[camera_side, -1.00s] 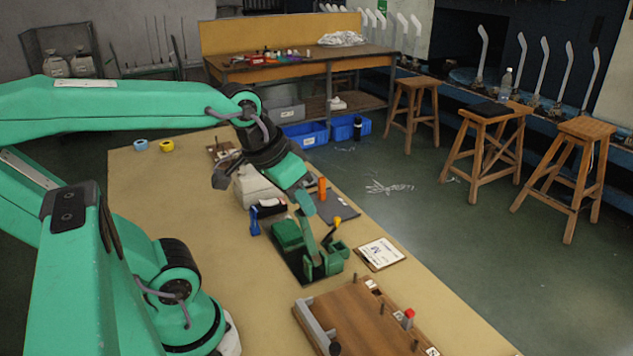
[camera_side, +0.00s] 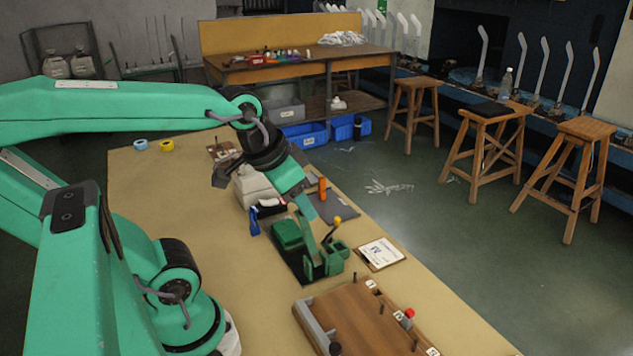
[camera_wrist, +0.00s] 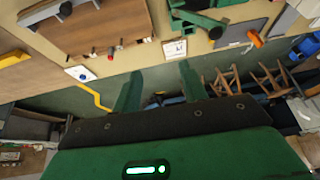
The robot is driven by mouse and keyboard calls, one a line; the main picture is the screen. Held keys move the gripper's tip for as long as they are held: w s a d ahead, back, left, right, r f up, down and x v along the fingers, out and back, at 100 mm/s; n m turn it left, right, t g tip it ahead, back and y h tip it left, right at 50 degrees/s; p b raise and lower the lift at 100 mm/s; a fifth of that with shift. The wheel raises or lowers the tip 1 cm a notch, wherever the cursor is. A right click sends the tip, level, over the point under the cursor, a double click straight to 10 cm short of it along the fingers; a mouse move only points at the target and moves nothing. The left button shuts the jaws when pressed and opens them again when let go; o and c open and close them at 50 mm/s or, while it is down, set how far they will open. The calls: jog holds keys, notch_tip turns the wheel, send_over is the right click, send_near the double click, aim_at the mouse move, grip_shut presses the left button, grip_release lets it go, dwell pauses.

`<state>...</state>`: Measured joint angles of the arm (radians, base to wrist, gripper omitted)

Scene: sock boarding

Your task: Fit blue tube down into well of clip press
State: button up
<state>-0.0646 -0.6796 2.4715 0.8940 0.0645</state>
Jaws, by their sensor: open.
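The green clip press (camera_side: 330,261) stands on a dark base at the middle of the table, with a yellow-knobbed lever beside it. It also shows at the top of the wrist view (camera_wrist: 190,18). Its well is too small to make out. A small upright blue thing, which looks like the blue tube (camera_side: 254,222), stands left of the press. My gripper (camera_side: 307,219) hangs pointing down behind the press, with its fingers apart and nothing between them. In the wrist view the two fingers (camera_wrist: 158,87) are spread and empty. The gap between fingers and press is hard to judge.
A wooden board with pegs (camera_side: 365,318) lies at the front right. A white card (camera_side: 380,253) lies right of the press. An orange upright thing (camera_side: 322,188) and a grey mat (camera_side: 342,207) are behind it.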

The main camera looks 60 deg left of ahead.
jog(key=w+a+f+g, duration=0.2)
jog(key=w+a, duration=0.1)
jog(key=a, duration=0.3)
jog(key=g, duration=0.3)
send_over(252, 212)
jog(key=f, duration=1.2)
jog(key=shift+w+d+f, duration=0.1)
jog(key=shift+w+d, duration=0.05)
jog(key=shift+w, duration=0.15)
jog(key=shift+s+a+f, duration=0.15)
jog(key=shift+a+f, duration=0.05)
jog(key=shift+a, duration=0.05)
jog(key=shift+s+f, duration=0.1)
jog(key=shift+f, duration=3.8)
grip_shut()
